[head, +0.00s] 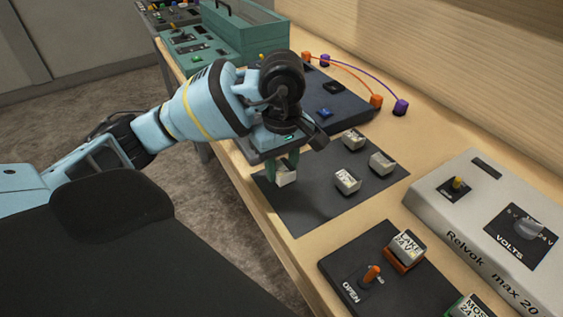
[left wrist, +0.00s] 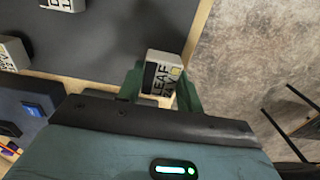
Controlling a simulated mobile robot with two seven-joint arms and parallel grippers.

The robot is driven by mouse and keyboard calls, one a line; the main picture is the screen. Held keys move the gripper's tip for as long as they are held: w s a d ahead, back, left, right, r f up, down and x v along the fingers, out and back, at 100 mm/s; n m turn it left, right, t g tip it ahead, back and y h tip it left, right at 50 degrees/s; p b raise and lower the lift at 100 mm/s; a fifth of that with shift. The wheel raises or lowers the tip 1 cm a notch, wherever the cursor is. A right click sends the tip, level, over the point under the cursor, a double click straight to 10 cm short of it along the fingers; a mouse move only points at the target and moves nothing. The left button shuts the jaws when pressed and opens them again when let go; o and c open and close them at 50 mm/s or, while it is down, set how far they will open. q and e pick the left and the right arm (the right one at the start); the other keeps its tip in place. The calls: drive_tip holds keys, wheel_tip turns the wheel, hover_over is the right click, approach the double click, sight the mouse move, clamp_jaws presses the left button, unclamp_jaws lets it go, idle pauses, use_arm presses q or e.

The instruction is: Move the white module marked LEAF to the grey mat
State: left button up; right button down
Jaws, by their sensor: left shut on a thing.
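The white module marked LEAF (left wrist: 160,78) sits between the green fingers of my left gripper (left wrist: 163,90) in the left wrist view. In the head view the left gripper (head: 284,168) is shut on this white module (head: 286,179), at the left side of the dark grey mat (head: 300,215). I cannot tell whether the module touches the mat or hangs just above it. The mat also shows in the left wrist view (left wrist: 120,45). My right gripper is not in view.
Three other white modules stand on the mat: front (head: 347,181), right (head: 382,163) and back (head: 354,139). A dark panel with an orange lever (head: 370,275) and a grey Relvok unit (head: 490,225) are right. The mat's front part is clear.

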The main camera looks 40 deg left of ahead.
sight(280, 163)
use_arm(q)
drive_tip(key=shift+w+a+f, duration=0.15)
drive_tip(key=shift+w+a, duration=0.95)
drive_tip(key=shift+w, duration=0.15)
drive_tip(key=shift+w+a+f, duration=0.1)
drive_tip(key=shift+w+a, duration=0.3)
wheel_tip(280, 163, down, 3)
drive_tip(key=shift+r+p, duration=0.2)
drive_tip(key=shift+p, duration=0.1)
drive_tip(key=shift+f, duration=0.35)
drive_tip(key=shift+f, duration=0.2)
drive_tip(key=o, duration=0.5)
drive_tip(key=shift+f, duration=0.1)
drive_tip(key=o, duration=0.5)
